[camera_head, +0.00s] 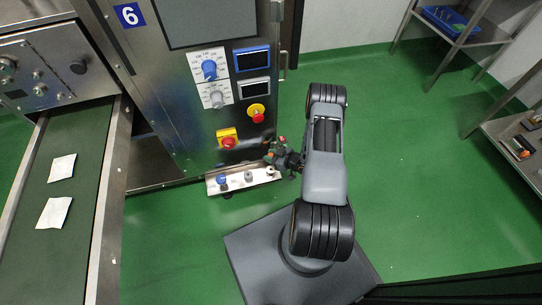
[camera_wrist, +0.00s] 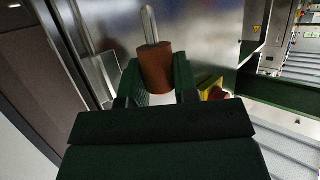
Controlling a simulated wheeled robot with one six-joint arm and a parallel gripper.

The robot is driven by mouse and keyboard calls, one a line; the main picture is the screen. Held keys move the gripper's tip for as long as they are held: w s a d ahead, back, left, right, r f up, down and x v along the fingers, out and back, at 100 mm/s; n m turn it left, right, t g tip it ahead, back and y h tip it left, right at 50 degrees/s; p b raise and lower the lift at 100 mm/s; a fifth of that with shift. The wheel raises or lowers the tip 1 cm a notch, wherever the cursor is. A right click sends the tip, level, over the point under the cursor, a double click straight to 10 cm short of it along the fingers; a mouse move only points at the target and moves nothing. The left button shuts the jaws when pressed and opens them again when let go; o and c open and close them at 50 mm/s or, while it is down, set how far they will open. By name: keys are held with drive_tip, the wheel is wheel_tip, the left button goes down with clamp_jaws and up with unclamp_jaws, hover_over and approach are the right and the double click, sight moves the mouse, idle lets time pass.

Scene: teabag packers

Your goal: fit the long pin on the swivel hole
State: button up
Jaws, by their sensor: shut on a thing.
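My gripper (camera_wrist: 156,78) is shut on the long pin (camera_wrist: 156,66), whose brown cylindrical grip sits between the two dark green fingers. Its thin metal shaft (camera_wrist: 150,24) points away from the fingers, toward the steel machine front. In the head view my gripper (camera_head: 277,153) is at the right end of a small metal ledge on the machine's front, slightly above it. The pin is too small to make out clearly there. I cannot tell which part is the swivel hole; several small fittings stand on the ledge (camera_head: 236,187), including a blue one (camera_head: 221,180).
The steel machine (camera_head: 165,95) marked 6 has dials, displays and red stop buttons (camera_head: 228,142) close above my gripper. A conveyor (camera_head: 90,150) with two white teabags (camera_head: 62,167) is at left. The green floor to the right is clear up to the shelves (camera_head: 520,135).

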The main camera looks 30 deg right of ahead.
drive_tip(key=b, duration=0.4)
hover_over(271, 166)
drive_tip(key=s, duration=0.2)
drive_tip(key=shift+w+a+f, duration=0.15)
drive_tip(key=shift+a+f, duration=0.05)
drive_tip(key=shift+f, duration=1)
drive_tip(key=shift+w+a+f, duration=0.1)
drive_tip(key=shift+a+f, duration=0.05)
drive_tip(key=shift+f, duration=1)
drive_tip(key=shift+f+b, duration=1.75)
drive_tip(key=shift+f, duration=0.25)
drive_tip(key=o, duration=1)
